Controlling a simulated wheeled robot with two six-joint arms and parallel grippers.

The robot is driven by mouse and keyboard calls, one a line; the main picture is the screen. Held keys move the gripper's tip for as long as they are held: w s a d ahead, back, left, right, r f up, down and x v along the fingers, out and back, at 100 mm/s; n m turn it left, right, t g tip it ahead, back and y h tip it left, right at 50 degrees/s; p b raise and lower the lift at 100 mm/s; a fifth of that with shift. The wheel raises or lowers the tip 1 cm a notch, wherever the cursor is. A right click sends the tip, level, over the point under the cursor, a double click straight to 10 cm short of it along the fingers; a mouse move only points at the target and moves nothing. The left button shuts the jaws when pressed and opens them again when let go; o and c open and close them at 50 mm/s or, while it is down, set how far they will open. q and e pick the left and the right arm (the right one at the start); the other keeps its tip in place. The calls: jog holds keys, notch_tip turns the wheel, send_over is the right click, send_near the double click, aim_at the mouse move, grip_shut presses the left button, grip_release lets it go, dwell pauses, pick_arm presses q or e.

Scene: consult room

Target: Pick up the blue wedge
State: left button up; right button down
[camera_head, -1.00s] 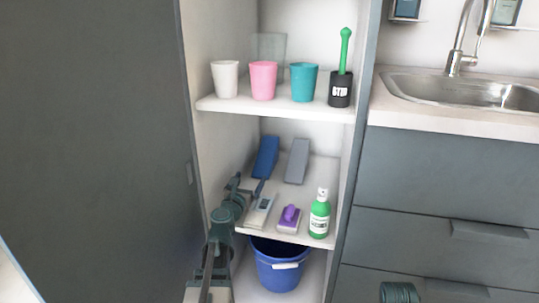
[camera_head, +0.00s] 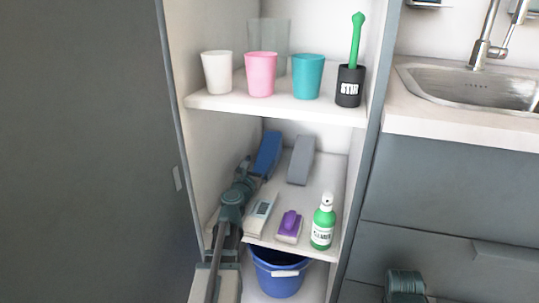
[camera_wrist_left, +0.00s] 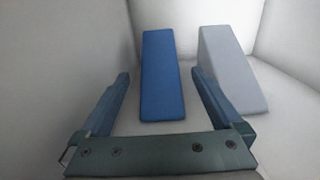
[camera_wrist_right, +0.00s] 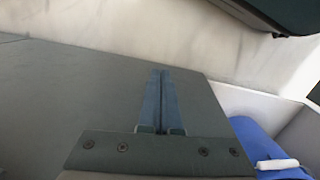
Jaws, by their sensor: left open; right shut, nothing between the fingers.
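The blue wedge (camera_head: 268,154) stands at the back left of the cabinet's middle shelf. It also shows in the left wrist view (camera_wrist_left: 162,75), in front of my left gripper and lined up between its fingers. My left gripper (camera_wrist_left: 160,78) is open and empty, with its fingers spread to either side of the wedge's near end. In the head view my left gripper (camera_head: 257,175) reaches into the shelf from the left, close to the wedge, and whether it touches is unclear. My right gripper (camera_wrist_right: 162,75) is shut and empty, outside the cabinet near a grey panel.
A grey wedge (camera_head: 301,160) stands just right of the blue one. Cups stand on the shelf above; a blue bucket (camera_head: 280,273) is below.

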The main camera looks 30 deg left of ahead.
aim_at(268, 149)
pick_arm(q)
jog(key=x, duration=0.7)
jog(key=shift+w, duration=0.1)
jog(key=shift+a+f+x, duration=0.1)
jog(key=shift+f+x, duration=0.05)
jog(key=shift+x, duration=1.2)
jog(key=shift+a+f+x, duration=0.15)
jog(key=shift+x, duration=1.15)
jog(key=c, duration=1.1)
